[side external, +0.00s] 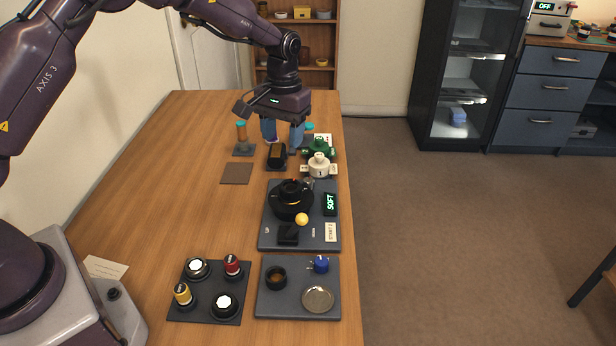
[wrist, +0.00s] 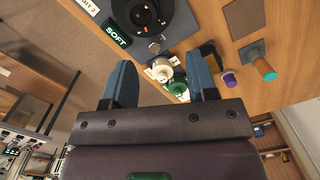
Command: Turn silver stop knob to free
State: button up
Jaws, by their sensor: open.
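A small silver piece (side external: 308,183), which looks like the stop knob, sits at the back edge of the grey plate (side external: 264,238), behind the black round lens mount (side external: 290,200). It also shows in the wrist view (wrist: 154,47), beside the mount. Its setting is too small to read. My gripper (side external: 283,138) is open and empty, with blue fingers pointing down, behind the silver piece and above the black block (side external: 277,155). In the wrist view, the cream knob (wrist: 163,69) and a green piece (wrist: 178,86) show between the fingertips (wrist: 162,76).
The cream knob (side external: 319,166) and green part (side external: 320,148) stand close behind the plate. A SOFT display (side external: 330,204) and a yellow ball (side external: 302,219) are at the plate. Knob trays (side external: 210,316) and (side external: 262,300) lie in front. The table's left side is clear.

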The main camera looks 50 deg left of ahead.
jog(key=n, duration=0.1)
send_over(308, 180)
jog(key=s, duration=0.3)
notch_tip(308, 180, down, 4)
jog(key=shift+w+r+n, duration=0.5)
jog(key=shift+w+n, duration=0.2)
jog(key=shift+w, duration=0.8)
jog(key=shift+t, duration=0.3)
notch_tip(308, 180, down, 12)
jog(key=shift+f, duration=0.1)
jog(key=shift+c, duration=0.3)
